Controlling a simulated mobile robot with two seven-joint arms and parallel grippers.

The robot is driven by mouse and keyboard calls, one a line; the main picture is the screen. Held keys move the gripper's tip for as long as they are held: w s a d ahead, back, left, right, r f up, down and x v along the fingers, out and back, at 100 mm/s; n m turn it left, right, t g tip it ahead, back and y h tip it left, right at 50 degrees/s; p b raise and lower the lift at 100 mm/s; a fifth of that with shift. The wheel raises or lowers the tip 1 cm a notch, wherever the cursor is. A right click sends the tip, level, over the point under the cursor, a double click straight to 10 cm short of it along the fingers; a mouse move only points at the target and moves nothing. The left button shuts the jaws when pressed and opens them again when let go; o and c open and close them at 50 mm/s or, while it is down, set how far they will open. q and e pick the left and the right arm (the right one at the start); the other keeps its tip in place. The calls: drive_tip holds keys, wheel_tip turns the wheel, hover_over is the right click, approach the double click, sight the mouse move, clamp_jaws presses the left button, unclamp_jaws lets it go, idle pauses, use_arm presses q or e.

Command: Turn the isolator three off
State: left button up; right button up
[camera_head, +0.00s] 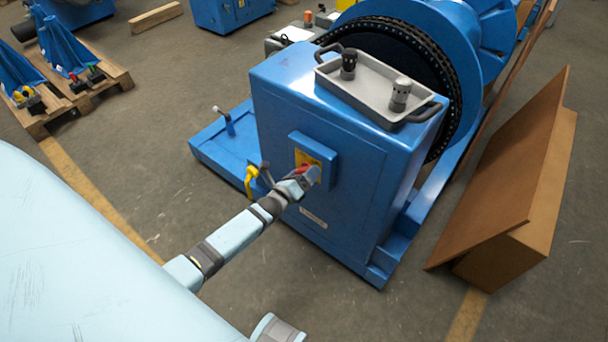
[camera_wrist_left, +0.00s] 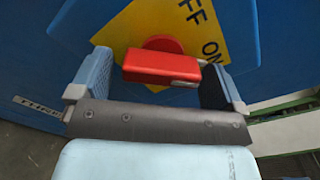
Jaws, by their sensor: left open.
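The isolator has a red handle (camera_wrist_left: 161,67) on a yellow plate (camera_wrist_left: 135,28) marked OFF and ON, fixed to a blue box. The bar of the handle lies nearly crosswise in the left wrist view, its right end near the ON lettering. My left gripper (camera_wrist_left: 157,78) is open, with one finger on each side of the handle; a gap shows at the left finger, and contact at the right is unclear. In the head view, my left gripper (camera_head: 308,178) is at the isolator and hides part of the red handle (camera_head: 303,167). My right gripper is not in view.
The blue cabinet (camera_head: 350,225) carries a grey tray (camera_head: 372,92) with two small cylindrical items on top. A yellow hooked part (camera_head: 250,180) is left of my wrist. Brown boards (camera_head: 510,190) lean at the right.

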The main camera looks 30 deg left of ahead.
use_arm(q)
drive_tip(key=c, duration=0.9)
drive_tip(key=shift+c, duration=0.2)
